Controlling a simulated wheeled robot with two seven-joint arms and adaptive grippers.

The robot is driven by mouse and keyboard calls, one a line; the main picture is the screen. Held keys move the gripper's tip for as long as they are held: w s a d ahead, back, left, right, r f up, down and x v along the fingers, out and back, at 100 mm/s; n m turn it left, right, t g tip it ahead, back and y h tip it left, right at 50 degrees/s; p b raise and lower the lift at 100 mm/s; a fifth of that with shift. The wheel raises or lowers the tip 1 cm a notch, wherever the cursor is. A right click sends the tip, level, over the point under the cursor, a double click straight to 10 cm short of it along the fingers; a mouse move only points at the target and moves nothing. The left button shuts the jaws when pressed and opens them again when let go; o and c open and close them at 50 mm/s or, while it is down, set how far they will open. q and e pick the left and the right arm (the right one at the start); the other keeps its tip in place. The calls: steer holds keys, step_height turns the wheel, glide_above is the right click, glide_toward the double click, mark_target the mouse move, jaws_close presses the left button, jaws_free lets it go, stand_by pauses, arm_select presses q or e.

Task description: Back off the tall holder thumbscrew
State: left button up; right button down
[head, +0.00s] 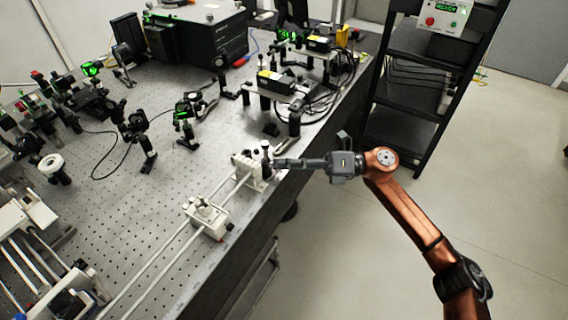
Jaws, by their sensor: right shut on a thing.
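A white holder (245,167) stands at the far end of a pair of pale rails near the bench's right edge. A dark upright post with a light round top (265,146) rises at its right side. My right gripper (275,163) reaches in from the right, level, with its fingers together against that side of the holder. It is shut on the thumbscrew there, which the fingertips hide. A second white holder (205,217) with a small knob on top sits nearer on the same rails. I cannot measure which holder is taller. My left gripper is not in view.
The perforated optical bench (150,200) carries several mounts at the left and back. A black box (205,38) stands at the back. Raised platforms with cables (300,85) lie beyond my gripper. A dark rack (410,95) stands right. The floor at the right is clear.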

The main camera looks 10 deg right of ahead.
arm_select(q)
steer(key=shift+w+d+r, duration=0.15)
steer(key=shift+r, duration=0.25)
arm_select(e)
steer(key=shift+f, duration=0.15)
steer(key=c, duration=2)
jaws_free()
steer(key=shift+o, duration=0.2)
steer(key=shift+d, duration=0.1)
steer(key=s+d, duration=0.1)
steer(key=d, duration=1)
steer(key=shift+s+d, duration=0.15)
steer(key=shift+d, duration=0.2)
